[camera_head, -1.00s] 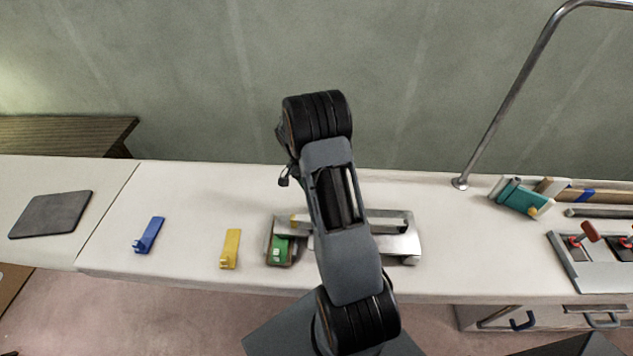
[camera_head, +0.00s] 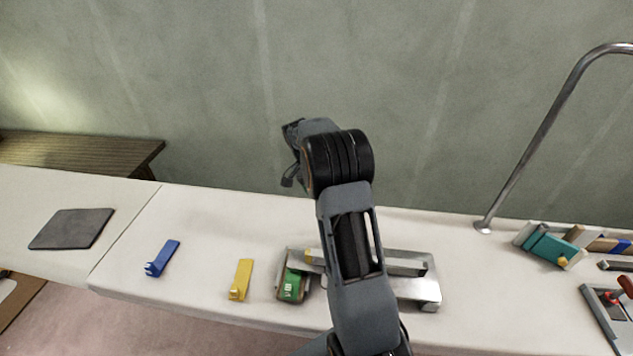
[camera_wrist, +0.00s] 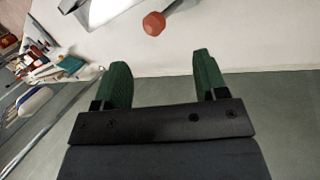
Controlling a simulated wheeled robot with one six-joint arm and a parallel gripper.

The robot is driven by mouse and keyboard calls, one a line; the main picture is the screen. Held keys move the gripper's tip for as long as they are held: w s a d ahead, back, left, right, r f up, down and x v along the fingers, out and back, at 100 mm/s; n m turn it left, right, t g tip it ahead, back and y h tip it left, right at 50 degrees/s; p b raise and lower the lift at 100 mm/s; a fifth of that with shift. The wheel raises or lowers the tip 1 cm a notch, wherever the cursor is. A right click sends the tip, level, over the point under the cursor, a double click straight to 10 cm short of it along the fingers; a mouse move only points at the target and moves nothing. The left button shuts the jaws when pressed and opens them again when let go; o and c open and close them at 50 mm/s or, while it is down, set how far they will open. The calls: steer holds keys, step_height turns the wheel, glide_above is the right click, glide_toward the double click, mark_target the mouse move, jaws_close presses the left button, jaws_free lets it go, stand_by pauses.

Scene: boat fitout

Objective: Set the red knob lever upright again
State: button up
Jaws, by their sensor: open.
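A red knob (camera_wrist: 153,23) shows at the top of the wrist view, beside a grey metal piece. It lies beyond my open gripper (camera_wrist: 163,82), between the lines of its two green fingers and apart from them. The gap between the fingers is empty. In the head view, my arm covers part of a metal fixture (camera_head: 425,287) on the counter, and the fingers cannot be made out. A panel (camera_head: 605,318) at the right edge carries another visible red knob (camera_head: 626,285). I cannot tell whether both views show the same knob.
The white counter (camera_head: 210,225) holds a blue piece (camera_head: 162,258), a yellow piece (camera_head: 241,279), a green item (camera_head: 291,286) and a dark mat (camera_head: 72,229). A metal rail (camera_head: 540,135) rises at the right, near several books (camera_head: 550,248). The wall stands behind.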

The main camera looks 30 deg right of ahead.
steer(key=shift+v, duration=1.65)
